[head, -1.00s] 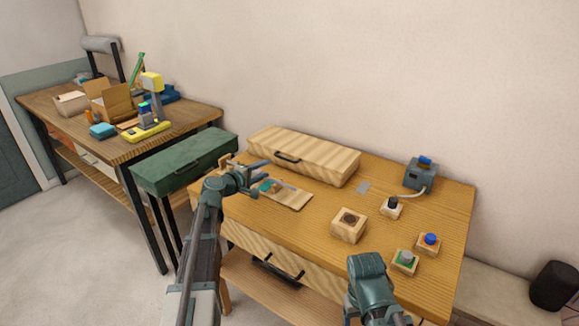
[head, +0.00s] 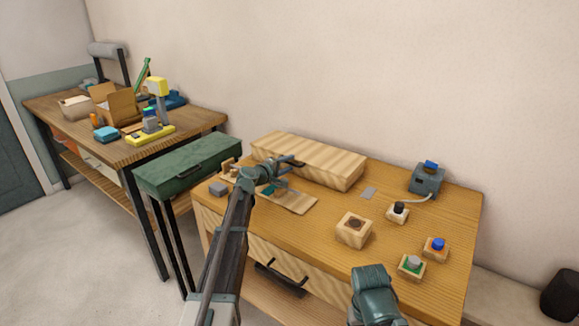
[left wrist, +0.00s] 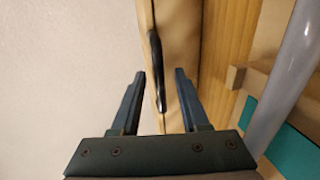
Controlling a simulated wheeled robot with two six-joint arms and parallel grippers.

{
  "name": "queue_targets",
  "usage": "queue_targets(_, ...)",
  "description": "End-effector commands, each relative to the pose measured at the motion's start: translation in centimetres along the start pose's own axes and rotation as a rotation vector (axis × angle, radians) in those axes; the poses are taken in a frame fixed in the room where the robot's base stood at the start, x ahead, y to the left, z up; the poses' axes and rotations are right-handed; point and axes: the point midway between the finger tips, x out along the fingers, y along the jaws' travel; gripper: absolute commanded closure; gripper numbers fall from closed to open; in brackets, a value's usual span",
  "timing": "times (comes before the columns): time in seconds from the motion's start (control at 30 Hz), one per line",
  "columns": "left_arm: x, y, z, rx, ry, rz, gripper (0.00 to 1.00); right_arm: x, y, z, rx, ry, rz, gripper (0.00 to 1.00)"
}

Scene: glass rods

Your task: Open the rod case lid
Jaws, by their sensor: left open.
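The rod case (head: 325,169) is a long pale striped wooden box with its lid shut, at the back left of the wooden table. Its black handle (left wrist: 156,65) shows in the left wrist view, on the case's front face. My left gripper (head: 292,163) is open and empty in front of the case, hiding most of the handle in the head view. In the left wrist view its two fingers (left wrist: 161,74) stand apart, with the handle lined up between the tips. I cannot tell if they touch it. Of my right arm only a link shows at the bottom.
A wooden tray (head: 298,205) with a teal piece lies below my left gripper. Wooden blocks (head: 354,231) and a grey-blue device (head: 426,180) stand to the right. A green case (head: 190,168) is at the left. The table's middle is mostly clear.

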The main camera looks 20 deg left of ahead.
Motion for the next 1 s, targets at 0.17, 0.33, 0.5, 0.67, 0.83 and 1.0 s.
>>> queue_targets(0.17,0.91,-0.01,0.04,0.001,0.000,0.000,0.55,0.19,-0.02,-0.01,0.000,0.000,0.000,0.31)
queue_targets(0.33,0.95,0.01,0.05,0.001,0.000,0.000,0.55,0.18,-0.02,-0.01,0.000,0.000,0.000,0.31)
queue_targets(0.5,0.92,0.01,0.05,0.001,0.000,0.000,0.66,0.18,-0.02,-0.01,0.000,0.000,0.000,0.31)
queue_targets(0.67,0.91,0.00,0.03,0.001,0.000,0.000,0.95,0.18,-0.02,-0.01,0.000,0.000,0.000,0.31)
queue_targets(0.83,0.88,-0.06,0.06,0.002,-0.001,-0.002,1.00,0.20,-0.02,-0.01,0.000,0.000,0.000,0.31)
queue_targets(1.0,0.84,-0.13,0.09,0.004,-0.002,-0.003,1.00,0.22,-0.02,-0.01,0.000,0.000,0.000,0.31)
